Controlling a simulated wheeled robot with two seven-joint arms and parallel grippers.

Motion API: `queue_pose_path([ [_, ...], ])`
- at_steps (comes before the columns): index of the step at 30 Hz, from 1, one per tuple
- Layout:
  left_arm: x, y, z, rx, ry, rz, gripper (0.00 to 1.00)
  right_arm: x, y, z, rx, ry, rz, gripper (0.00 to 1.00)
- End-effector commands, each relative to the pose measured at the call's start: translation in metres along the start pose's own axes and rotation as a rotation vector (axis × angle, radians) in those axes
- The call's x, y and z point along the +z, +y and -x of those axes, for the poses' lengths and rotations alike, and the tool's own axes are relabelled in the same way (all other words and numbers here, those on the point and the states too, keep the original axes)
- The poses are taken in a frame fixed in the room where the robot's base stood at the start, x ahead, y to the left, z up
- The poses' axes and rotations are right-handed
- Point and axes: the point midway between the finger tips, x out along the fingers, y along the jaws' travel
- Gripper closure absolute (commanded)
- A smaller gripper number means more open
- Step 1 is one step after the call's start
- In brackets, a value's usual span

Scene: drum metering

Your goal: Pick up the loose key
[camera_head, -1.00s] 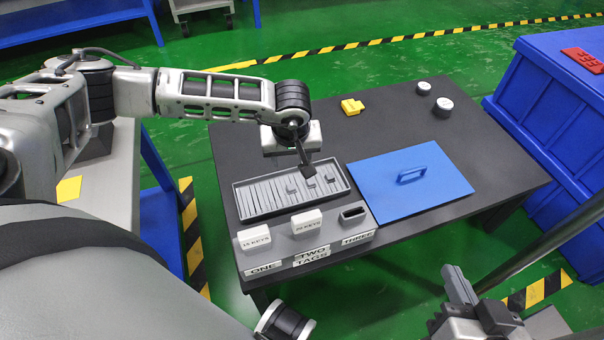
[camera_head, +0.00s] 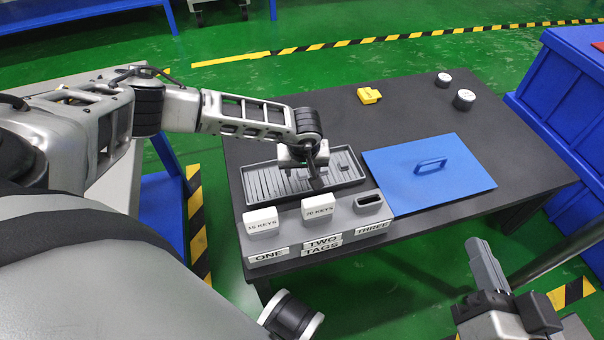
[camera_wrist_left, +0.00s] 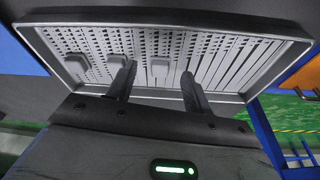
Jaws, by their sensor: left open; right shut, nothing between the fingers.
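A grey tray (camera_head: 247,201) of narrow ribs and slots lies on the dark table. Small grey raised blocks stand in it, and I cannot tell for sure which one is the loose key. In the left wrist view, one such block (camera_wrist_left: 159,68) shows between the open fingers of my left gripper (camera_wrist_left: 158,86), beyond their tips; two more lie to the left. In the head view my left gripper (camera_head: 316,184) is low over the tray's middle and hides part of it. My right gripper (camera_head: 486,268) is shut and empty, at the lower right, away from the tray.
In front of the tray is a grey holder (camera_head: 285,238) labelled ONE, TWO TAGS and THREE, with white blocks at ONE and TWO. A blue panel (camera_head: 455,190) with a handle lies right of the tray. A yellow piece (camera_head: 368,95) and two white-topped cylinders (camera_head: 464,99) stand behind.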

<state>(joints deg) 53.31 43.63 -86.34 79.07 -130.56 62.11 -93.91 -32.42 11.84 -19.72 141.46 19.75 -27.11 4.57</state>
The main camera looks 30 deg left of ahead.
Motion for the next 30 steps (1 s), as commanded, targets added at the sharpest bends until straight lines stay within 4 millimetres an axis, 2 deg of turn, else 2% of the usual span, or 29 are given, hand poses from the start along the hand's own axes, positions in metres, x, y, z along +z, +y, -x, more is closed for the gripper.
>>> queue_pose_path([
  [2, 0.0003, 0.0001, -0.007, 0.0, 0.0, 0.0, 0.49, 0.0004, -0.0005, -0.0004, -0.008, 0.008, -0.011, 1.0],
  [9, -0.0002, 0.0002, -0.0067, 0.001, 0.0, 0.0, 0.49, -0.0009, -0.0014, -0.0002, -0.01, 0.009, -0.015, 1.0],
  [10, -0.0002, 0.0002, -0.0067, 0.001, 0.0, 0.0, 0.54, -0.0009, -0.0014, -0.0002, -0.01, 0.009, -0.015, 1.0],
  [12, -0.0002, 0.0002, -0.0066, 0.001, 0.0, 0.0, 0.74, -0.001, -0.0014, -0.0002, -0.01, 0.009, -0.015, 1.0],
  [15, -0.0002, 0.0003, -0.0066, 0.001, 0.0, 0.0, 0.96, -0.0009, -0.0013, -0.0002, -0.009, 0.009, -0.014, 1.0],
  [27, -0.0004, 0.0002, -0.0063, 0.001, 0.0, 0.0, 0.98, -0.0006, -0.001, -0.0003, -0.008, 0.007, -0.013, 1.0],
  [30, -0.0021, 0.0003, -0.0009, 0.002, 0.001, 0.001, 0.98, -0.0028, -0.0017, 0.0001, -0.006, 0.007, -0.008, 1.0],
])
